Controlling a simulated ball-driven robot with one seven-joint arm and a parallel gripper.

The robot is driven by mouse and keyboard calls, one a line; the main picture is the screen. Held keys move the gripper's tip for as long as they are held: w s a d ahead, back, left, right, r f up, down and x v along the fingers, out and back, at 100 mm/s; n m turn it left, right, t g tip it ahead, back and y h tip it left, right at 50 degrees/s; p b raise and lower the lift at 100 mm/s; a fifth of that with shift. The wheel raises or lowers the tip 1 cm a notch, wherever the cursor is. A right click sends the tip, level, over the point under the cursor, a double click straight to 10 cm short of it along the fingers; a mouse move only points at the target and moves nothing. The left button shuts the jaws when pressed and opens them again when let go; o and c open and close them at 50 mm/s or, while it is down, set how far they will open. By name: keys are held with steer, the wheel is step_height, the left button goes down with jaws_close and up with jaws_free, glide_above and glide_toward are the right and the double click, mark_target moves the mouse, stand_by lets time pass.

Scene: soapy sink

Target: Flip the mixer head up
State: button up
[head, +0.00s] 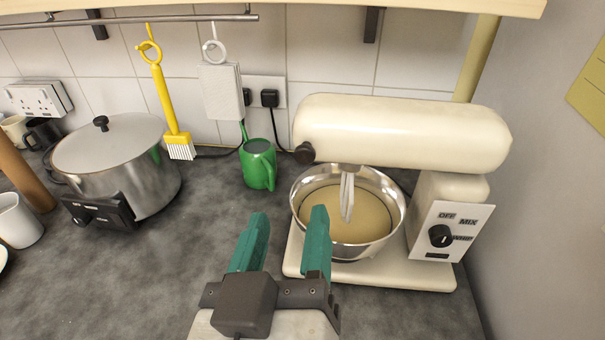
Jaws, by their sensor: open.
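The cream stand mixer stands at the right of the counter. Its head (405,132) is down and roughly level, with a dark knob (305,152) at its left end. The beater (347,195) hangs into the steel bowl (372,248), which holds a tan mixture. The mixer's control panel (438,230) has a black dial marked with OFF and MIX. My gripper (288,222) with teal fingers is open and empty. It appears in front of and below the head's left end, with its right finger overlapping the bowl's left side in the picture.
A green jug (258,165) stands behind my gripper. A lidded steel pot (115,160) and a white mug (18,222) are at the left. A yellow brush (165,95) hangs from a rail. A wall closes off the right side. The grey counter (150,265) is clear at front left.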

mark_target(303, 156)
steer(key=w+p, duration=0.1)
steer(key=w, duration=0.4)
steer(key=w+p, duration=0.1)
steer(key=w, duration=0.4)
steer(key=shift+w+d, duration=0.2)
steer(key=shift+w, duration=0.05)
jaws_close()
stand_by(0.4)
